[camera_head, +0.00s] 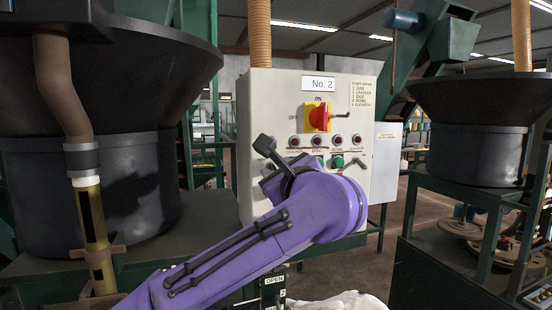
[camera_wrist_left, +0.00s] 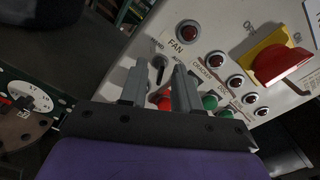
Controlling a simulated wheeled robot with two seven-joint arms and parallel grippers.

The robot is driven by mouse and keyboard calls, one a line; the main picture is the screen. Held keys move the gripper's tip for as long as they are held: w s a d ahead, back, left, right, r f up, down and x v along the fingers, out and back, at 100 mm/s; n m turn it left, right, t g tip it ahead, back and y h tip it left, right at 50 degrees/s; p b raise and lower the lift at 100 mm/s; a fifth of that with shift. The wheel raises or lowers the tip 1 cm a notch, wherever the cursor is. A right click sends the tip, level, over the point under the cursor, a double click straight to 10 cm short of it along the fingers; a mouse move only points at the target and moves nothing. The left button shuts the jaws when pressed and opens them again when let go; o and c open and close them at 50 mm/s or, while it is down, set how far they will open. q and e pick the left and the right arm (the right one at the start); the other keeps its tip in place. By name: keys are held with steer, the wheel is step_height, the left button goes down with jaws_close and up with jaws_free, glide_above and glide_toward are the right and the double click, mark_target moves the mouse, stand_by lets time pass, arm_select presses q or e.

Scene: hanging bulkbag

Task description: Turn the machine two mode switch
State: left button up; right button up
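The machine two control panel (camera_head: 265,100), a pale box labelled "No. 2", stands in the middle of the head view. In the wrist view the mode switch (camera_wrist_left: 159,63), a small dark lever with "HAND" and "AUTO" marks, sits below the red "FAN" lamp (camera_wrist_left: 188,32). My left gripper (camera_wrist_left: 158,75) has its two grey fingers apart, with the switch between their tips; I cannot tell whether they touch it. In the head view the left gripper (camera_head: 266,148) is at the panel's lower left, and my purple wrist hides the switch. My right gripper is not in view.
A red rotary switch on a yellow plate (camera_head: 320,117) is above the row of lamps and green buttons (camera_head: 338,161). Two handles project at the panel's right edge. A large black hopper (camera_head: 95,170) stands at left, another (camera_head: 475,150) at right. A dial (camera_wrist_left: 25,105) shows in the wrist view.

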arm_select(q)
steer(key=shift+w+a, duration=0.1)
steer(key=shift+w, duration=0.3)
jaws_close()
